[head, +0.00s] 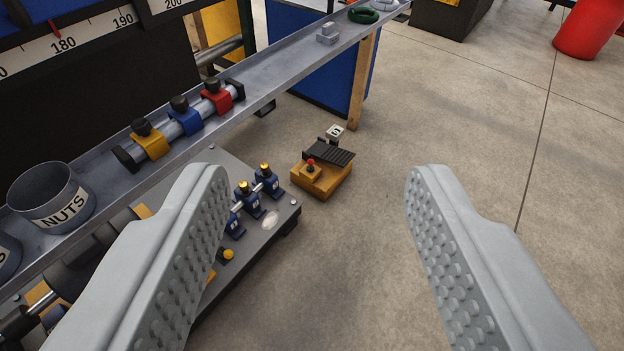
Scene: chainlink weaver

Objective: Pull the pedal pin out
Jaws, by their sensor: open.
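A foot pedal sits on the floor in the middle of the view, with a yellow base (324,185) and a black ribbed plate (329,152). A small red-topped pin (310,164) stands upright at the left front of the base. A small pale tag (335,131) with a dark mark shows behind the plate. My gripper (318,185) is open and empty, its grey studded fingers spread wide at left and right. The pedal shows between the fingers, farther off than the fingertips. The pin's lower end is hidden in its yellow mount.
A grey machine bed (285,214) with several blue blocks lies left, partly behind my left finger. Above it runs a metal shelf (262,72) with yellow, blue and red clamps and a NUTS cup (52,198). A wooden post (362,80) stands behind the pedal.

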